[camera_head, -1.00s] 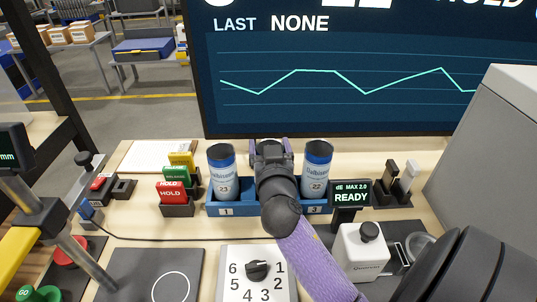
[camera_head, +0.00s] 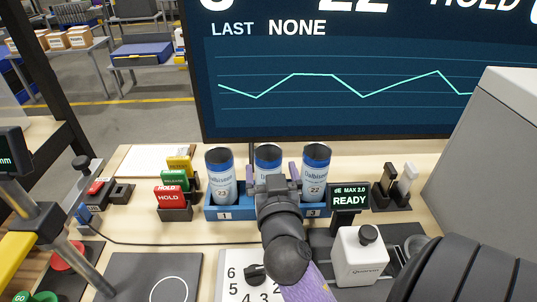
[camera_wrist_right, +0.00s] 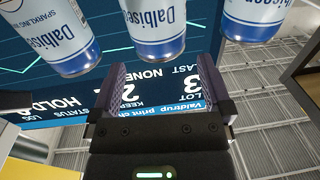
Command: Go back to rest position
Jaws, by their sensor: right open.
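My right gripper (camera_head: 274,185) is open and stands in front of the middle can (camera_head: 268,160), apart from it as far as I can tell. In the right wrist view its two purple fingers (camera_wrist_right: 163,95) are spread with nothing between them, and the middle can (camera_wrist_right: 155,30) is beyond them. The blue rack (camera_head: 237,211) holds the left can (camera_head: 221,178) in slot 1, the middle can, and the right can (camera_head: 315,175) in slot 3. All three are blue and white and upright. My left gripper is not in view.
A READY display (camera_head: 349,197) and a white device (camera_head: 360,256) stand right of my arm. A red HOLD block (camera_head: 171,197) and other coloured blocks stand left of the rack. A numbered dial (camera_head: 255,273) is in front. A large screen (camera_head: 350,80) rises behind.

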